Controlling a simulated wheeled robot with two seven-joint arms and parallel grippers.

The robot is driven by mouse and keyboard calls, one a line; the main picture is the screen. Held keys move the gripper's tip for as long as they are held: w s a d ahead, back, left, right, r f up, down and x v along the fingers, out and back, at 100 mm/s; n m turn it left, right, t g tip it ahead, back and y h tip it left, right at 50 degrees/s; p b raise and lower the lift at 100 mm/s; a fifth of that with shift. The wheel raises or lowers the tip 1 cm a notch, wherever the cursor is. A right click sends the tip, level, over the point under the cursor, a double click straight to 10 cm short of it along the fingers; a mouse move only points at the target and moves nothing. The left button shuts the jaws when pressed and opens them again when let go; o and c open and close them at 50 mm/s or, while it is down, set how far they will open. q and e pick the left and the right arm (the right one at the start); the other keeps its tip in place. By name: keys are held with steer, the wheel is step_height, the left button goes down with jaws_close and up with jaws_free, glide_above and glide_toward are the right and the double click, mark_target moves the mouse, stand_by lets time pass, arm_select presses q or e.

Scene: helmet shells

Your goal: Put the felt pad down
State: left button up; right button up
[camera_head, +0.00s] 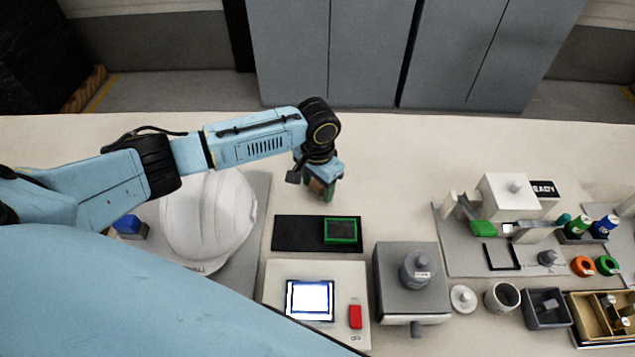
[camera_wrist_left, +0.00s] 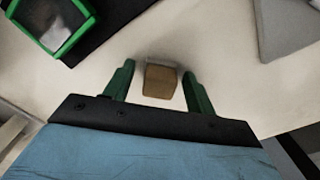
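A small tan-brown block, which looks like the felt pad (camera_wrist_left: 160,82), is between the green fingers of my left gripper (camera_wrist_left: 158,88) in the left wrist view. A gap shows on each side of it, so the fingers are open and not pressed on it. In the head view the left gripper (camera_head: 321,190) points down over the table behind the black mat (camera_head: 297,233), with the brown pad partly hidden at its fingers. The pad seems to rest on the table, but its underside is hidden. My right gripper is not in view.
A green-framed tray (camera_head: 340,231) lies on the black mat. A white helmet shell (camera_head: 208,215) stands on a grey board at left. A screen device (camera_head: 310,300) and a grey box (camera_head: 411,280) stand in front.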

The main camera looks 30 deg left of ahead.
mark_target(317, 183)
arm_select(q)
step_height(317, 183, up, 12)
steer(key=p, duration=0.2)
steer(key=shift+r, duration=0.2)
stand_by(0.3)
stand_by(0.4)
